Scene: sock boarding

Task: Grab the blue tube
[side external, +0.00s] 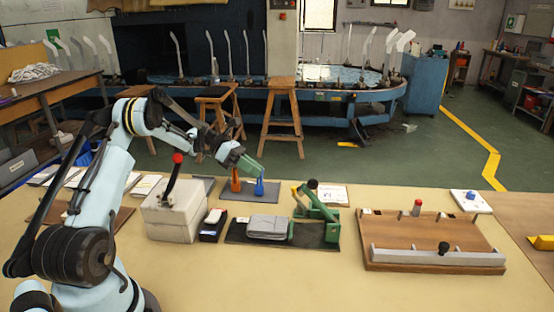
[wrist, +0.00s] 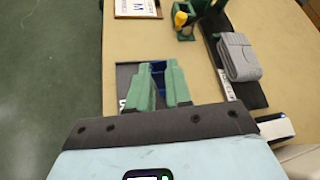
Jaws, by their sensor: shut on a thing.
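The blue tube (side external: 260,188) stands upright at the right side of a dark grey pad (side external: 241,196). My gripper (side external: 257,172) reaches down to it from the upper left, with its green fingers at the tube's top. In the wrist view my gripper (wrist: 159,68) has its fingers on both sides of the blue tube (wrist: 158,78), shut on it. The fingers hide much of the tube there. I cannot tell whether its base still touches the pad.
An orange piece (side external: 235,181) stands just left of the tube. A folded grey cloth (side external: 268,227) and a green device (side external: 318,217) lie in front. A grey box with a red-knobbed lever (side external: 176,160) is at the left. A wooden board (side external: 435,240) is at the right.

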